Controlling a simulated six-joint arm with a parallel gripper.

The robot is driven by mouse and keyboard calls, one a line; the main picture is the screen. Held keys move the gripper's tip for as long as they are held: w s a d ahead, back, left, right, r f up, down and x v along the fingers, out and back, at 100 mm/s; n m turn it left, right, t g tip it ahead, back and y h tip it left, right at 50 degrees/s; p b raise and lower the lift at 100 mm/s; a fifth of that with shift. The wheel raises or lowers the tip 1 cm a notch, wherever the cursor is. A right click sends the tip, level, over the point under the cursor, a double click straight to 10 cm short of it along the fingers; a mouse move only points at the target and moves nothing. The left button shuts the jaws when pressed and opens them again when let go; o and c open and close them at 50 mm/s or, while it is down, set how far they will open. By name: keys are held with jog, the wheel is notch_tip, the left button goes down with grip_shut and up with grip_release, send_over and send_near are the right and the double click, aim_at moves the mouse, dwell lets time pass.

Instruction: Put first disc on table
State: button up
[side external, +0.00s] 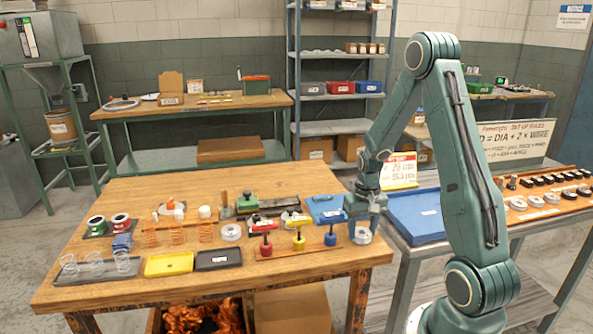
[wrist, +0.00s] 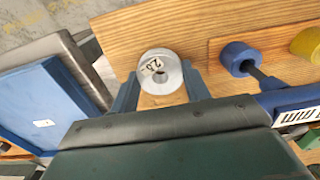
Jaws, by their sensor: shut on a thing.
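A silver disc with a centre hole and a small tag marked with a number (wrist: 160,72) sits between my gripper's fingers in the wrist view. My gripper (side external: 365,222) is shut on this disc (side external: 362,236) at the right edge of the wooden table (side external: 335,259). The disc is low over the table's right end; I cannot tell whether it touches the wood. Another silver disc (side external: 231,232) lies on the table further left, near the copper springs.
A blue tray (side external: 415,215) lies on the grey bench to the right. Yellow (side external: 168,264) and black trays (side external: 218,259) line the front edge.

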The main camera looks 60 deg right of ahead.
jog(key=shift+f, duration=0.15)
jog(key=o, duration=1.2)
jog(key=shift+o, duration=0.2)
notch_tip(320, 180, up, 12)
jog(key=shift+r, duration=0.2)
dwell(0.3)
